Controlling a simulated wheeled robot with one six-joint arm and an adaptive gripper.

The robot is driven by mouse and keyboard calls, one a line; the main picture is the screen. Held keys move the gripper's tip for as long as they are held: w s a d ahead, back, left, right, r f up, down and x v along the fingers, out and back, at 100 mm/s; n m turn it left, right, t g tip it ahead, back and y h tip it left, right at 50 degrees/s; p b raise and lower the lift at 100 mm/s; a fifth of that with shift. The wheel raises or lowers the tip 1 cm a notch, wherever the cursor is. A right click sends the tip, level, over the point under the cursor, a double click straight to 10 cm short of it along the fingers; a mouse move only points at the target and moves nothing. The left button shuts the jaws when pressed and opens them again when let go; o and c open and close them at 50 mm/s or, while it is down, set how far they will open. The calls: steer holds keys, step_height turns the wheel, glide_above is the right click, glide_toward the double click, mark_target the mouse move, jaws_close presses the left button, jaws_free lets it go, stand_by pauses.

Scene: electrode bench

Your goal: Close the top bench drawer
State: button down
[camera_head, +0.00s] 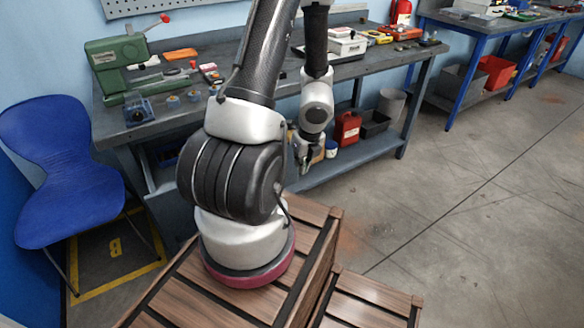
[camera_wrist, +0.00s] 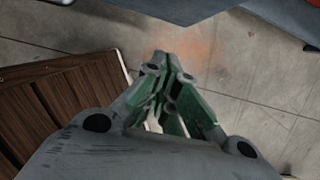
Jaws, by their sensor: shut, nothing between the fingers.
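The grey drawer unit (camera_head: 160,190) sits under the left part of the workbench, mostly hidden behind my arm. A dark opening with something bluish shows near its top, so the top drawer looks at least partly open; how far I cannot tell. My gripper (camera_head: 304,167) hangs in front of the bench, to the right of the drawer unit, pointing down. In the wrist view my gripper (camera_wrist: 168,68) has its green-padded fingers together with nothing between them, above the floor and apart from any drawer.
The workbench (camera_head: 390,66) carries a green machine (camera_head: 120,65) at left and small boxes at right. A red can (camera_head: 347,129) stands on its lower shelf. A blue chair (camera_head: 70,170) stands left. Wooden crates (camera_head: 365,295) are below my arm. Floor at right is clear.

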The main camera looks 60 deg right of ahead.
mark_target(292, 167)
steer(key=shift+w+d+f, duration=0.5)
steer(key=shift+w+f, duration=0.25)
steer(key=shift+f, duration=0.15)
steer(key=shift+w+d+f, duration=0.45)
steer(key=shift+w+f, duration=0.3)
steer(key=shift+f, duration=0.2)
steer(key=shift+w+d+f, duration=0.5)
steer(key=shift+w+f, duration=0.25)
steer(key=shift+f, duration=0.15)
steer(key=shift+w, duration=0.1)
